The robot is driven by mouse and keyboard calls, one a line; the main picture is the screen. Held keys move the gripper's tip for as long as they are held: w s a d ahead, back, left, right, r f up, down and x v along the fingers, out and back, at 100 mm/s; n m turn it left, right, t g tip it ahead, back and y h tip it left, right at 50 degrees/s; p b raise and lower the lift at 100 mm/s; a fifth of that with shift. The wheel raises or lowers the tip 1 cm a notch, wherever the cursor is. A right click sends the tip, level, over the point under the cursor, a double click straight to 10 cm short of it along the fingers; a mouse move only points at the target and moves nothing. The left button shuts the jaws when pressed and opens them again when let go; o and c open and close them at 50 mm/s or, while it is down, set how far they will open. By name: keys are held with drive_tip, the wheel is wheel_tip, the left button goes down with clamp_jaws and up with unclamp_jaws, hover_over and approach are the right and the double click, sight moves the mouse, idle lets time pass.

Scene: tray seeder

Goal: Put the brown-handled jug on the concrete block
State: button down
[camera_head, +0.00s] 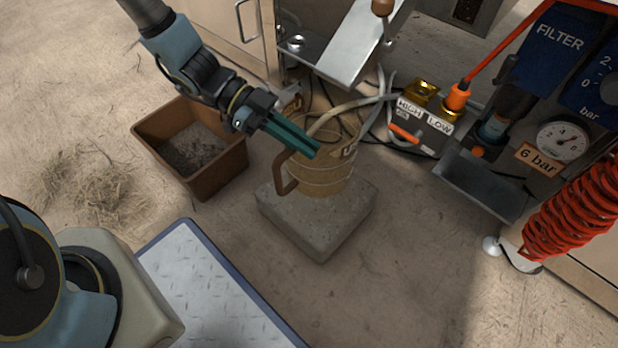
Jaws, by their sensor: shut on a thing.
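The brown-handled jug (325,178) is a translucent yellowish vessel with ring lines and a brown handle (284,178) on its left side. It appears upright over the concrete block (318,231), a grey slab on the floor. I cannot tell whether its base touches the block's top. My gripper (306,148) reaches in from the upper left with teal fingers, shut at the top of the brown handle. The fingers hide part of the handle and the jug's rim.
A brown bin (222,174) of dark grit stands left of the block. Straw lies farther left. A valve box (424,125) with hoses is behind right, near a metal tray (483,185) and a red coiled hose (575,212). Floor right of the block is clear.

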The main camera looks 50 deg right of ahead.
sight(293, 161)
wheel_tip(293, 161, down, 8)
drive_tip(key=b, duration=0.3)
drive_tip(key=shift+r, duration=0.2)
drive_tip(key=c, duration=1.4)
unclamp_jaws()
drive_tip(key=o, duration=0.4)
drive_tip(key=shift+o, duration=0.2)
